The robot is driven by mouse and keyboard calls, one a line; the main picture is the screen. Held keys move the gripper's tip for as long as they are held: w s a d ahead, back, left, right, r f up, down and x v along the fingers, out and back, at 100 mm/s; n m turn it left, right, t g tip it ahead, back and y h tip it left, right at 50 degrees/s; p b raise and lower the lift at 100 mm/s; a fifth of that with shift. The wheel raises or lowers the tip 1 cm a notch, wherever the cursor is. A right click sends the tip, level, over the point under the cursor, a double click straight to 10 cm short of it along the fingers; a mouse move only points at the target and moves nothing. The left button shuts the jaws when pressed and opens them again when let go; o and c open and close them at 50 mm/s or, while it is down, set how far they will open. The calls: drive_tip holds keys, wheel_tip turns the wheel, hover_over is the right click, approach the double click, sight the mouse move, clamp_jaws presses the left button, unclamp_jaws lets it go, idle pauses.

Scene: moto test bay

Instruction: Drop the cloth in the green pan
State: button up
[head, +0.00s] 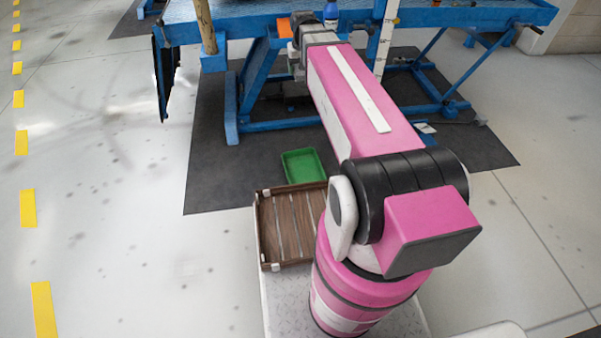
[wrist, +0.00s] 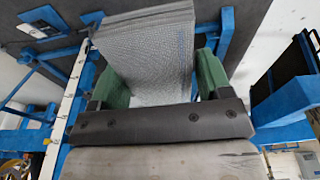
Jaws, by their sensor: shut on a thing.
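The green pan (head: 303,167) lies on the dark floor mat, just beyond the wooden tray, and looks empty. My gripper (wrist: 160,75) has green fingers and is shut on the grey woven cloth (wrist: 152,50). The cloth stands out beyond the fingers as a broad, folded sheet in the wrist view. In the head view my arm reaches away to the blue bench, far past the pan. There the gripper's end is small and partly hidden, and I cannot make out the cloth clearly.
The blue bench (head: 440,14) has legs and braces close around the gripper. A wooden post (head: 205,25) and a white measuring strip (head: 386,38) stand at it. A blue bottle (head: 331,12) is nearby. The slatted wooden tray (head: 262,232) sits nearer me. The floor at left is clear.

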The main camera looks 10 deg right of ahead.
drive_tip(key=w+a+f, duration=0.3)
drive_tip(key=f, duration=1.1)
drive_tip(key=w+a+f, duration=0.2)
drive_tip(key=w+f, duration=0.1)
drive_tip(key=f, duration=1.1)
hover_over(296, 169)
drive_tip(key=shift+n, duration=0.4)
wheel_tip(296, 169, down, 34)
drive_tip(key=shift+s+d+r, duration=0.1)
drive_tip(key=shift+d+r, duration=0.05)
drive_tip(key=shift+f, duration=2)
drive_tip(key=shift+f, duration=0.35)
